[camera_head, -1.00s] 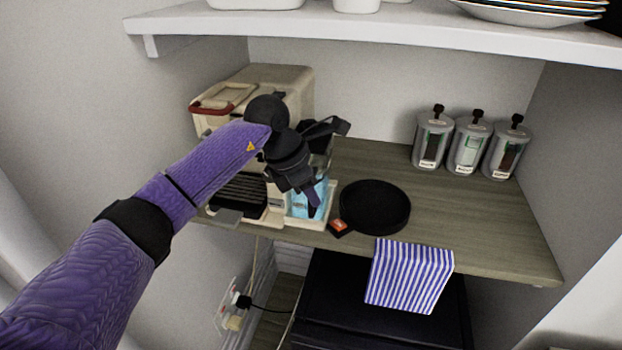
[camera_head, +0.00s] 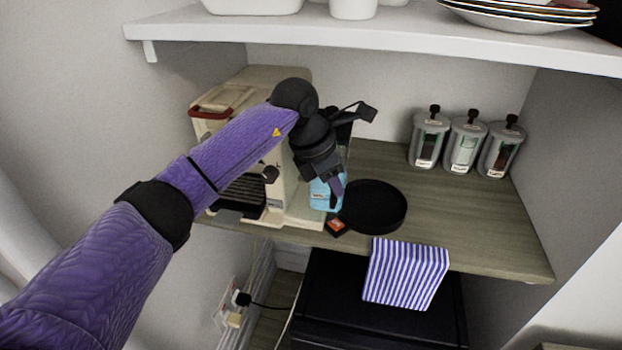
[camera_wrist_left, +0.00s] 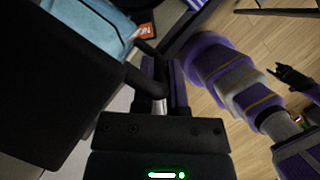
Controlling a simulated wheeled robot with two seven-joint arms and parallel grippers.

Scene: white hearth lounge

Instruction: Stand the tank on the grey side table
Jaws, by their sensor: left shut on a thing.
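The tank is a clear box with light blue water, in the head view (camera_head: 320,196) at the right side of the cream coffee machine (camera_head: 286,200). My left gripper (camera_head: 334,186) is shut on the tank, reaching down from above; the exact grip is partly hidden by the wrist. In the left wrist view its fingers (camera_wrist_left: 166,85) are close together beside the tank. A purple arm with a dark end (camera_wrist_left: 292,77) shows there too, its jaws unclear. I cannot make out the grey side table.
A round black pan (camera_head: 374,207) lies close to the right of the tank, with a small red-and-black box (camera_head: 337,227) in front. Several grey canisters (camera_head: 465,143) stand at the back right. A white shelf (camera_head: 400,37) hangs above. A striped cloth (camera_head: 405,272) hangs over the counter edge.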

